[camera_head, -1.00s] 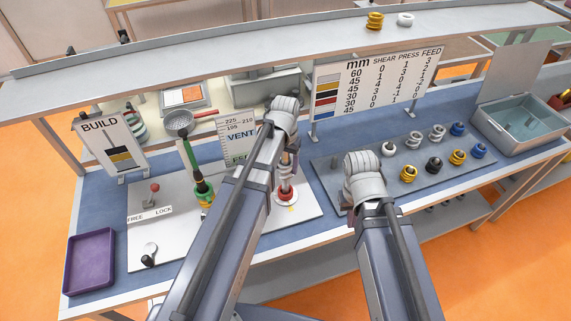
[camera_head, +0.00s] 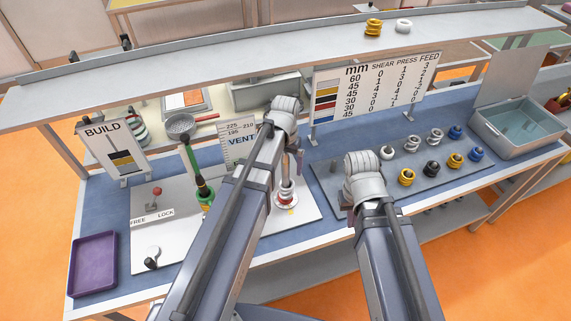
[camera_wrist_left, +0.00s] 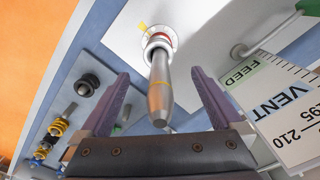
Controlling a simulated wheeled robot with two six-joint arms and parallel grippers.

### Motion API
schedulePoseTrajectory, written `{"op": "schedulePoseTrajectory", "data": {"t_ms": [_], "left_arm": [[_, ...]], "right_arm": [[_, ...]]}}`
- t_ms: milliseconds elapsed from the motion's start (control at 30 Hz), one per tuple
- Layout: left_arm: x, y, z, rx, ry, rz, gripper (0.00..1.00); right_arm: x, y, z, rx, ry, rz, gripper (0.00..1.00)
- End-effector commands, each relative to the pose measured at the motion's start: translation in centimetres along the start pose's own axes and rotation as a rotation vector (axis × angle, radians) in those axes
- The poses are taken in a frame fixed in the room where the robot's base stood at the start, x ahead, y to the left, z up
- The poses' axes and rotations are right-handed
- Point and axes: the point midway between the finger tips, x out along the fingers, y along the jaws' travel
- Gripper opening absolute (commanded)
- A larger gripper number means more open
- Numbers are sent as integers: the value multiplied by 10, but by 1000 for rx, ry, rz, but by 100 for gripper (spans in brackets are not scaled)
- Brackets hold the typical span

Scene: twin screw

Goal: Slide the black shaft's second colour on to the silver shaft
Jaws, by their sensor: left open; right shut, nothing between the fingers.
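The silver shaft (camera_wrist_left: 160,90) stands upright, with a red and pale ring (camera_wrist_left: 158,42) low on it; this ring also shows in the head view (camera_head: 286,197). My left gripper (camera_wrist_left: 158,76) is open, its purple fingers on either side of the shaft's tip; I see no contact. In the head view my left arm hides part of this shaft.
A grey plate (camera_head: 385,200) on the right holds white, grey, blue, yellow and black coils. A BUILD card (camera_head: 112,145), a VENT/FEED scale (camera_head: 238,137) and a number board (camera_head: 375,88) stand behind. A purple tray (camera_head: 95,262) lies front left. A shelf (camera_head: 240,55) crosses above.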

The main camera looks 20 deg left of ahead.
Motion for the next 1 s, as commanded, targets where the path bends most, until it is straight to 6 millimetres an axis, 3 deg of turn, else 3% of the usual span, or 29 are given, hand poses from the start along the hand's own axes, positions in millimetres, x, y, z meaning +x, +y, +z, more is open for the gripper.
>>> {"op": "schedulePoseTrajectory", "data": {"t_ms": [100,367,1000], "left_arm": [[-23,0,0,0,0,0,99],[-53,0,0,0,0,0,99],[-54,0,0,0,0,0,99]], "right_arm": [[-23,2,2,-1,-1,0,0],[-52,5,4,-4,-2,0,0],[-54,5,4,-5,-2,0,0]]}}
